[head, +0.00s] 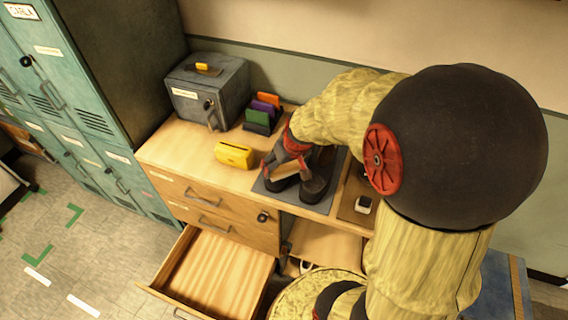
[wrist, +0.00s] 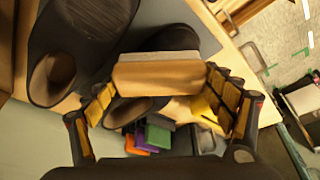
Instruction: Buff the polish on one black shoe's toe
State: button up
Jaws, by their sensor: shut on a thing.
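My gripper (head: 284,163) is shut on a wooden block-shaped brush (wrist: 160,77) with a pale strip along its far edge; the brush also shows in the head view (head: 287,171). Two black shoes stand side by side on a dark grey mat (head: 328,203). One shoe (head: 316,186) is beside the gripper on the right, and it fills the upper left of the wrist view (wrist: 78,38). The other shoe (wrist: 165,38) is partly hidden behind the brush. The brush is over this second shoe; I cannot tell whether they touch.
A yellow box (head: 234,154) and a rack of coloured items (head: 262,114) stand left of the mat. A grey lockbox (head: 206,88) is at the back. An open, empty drawer (head: 214,275) juts out below. A brown tray (head: 354,206) lies to the right.

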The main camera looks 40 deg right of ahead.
jog(key=shift+r+p, duration=2.05)
jog(key=shift+r, duration=0.9)
jog(key=shift+r+p, duration=1.1)
jog(key=shift+r, duration=0.45)
jog(key=shift+w, duration=0.15)
jog(key=shift+w+f, duration=0.1)
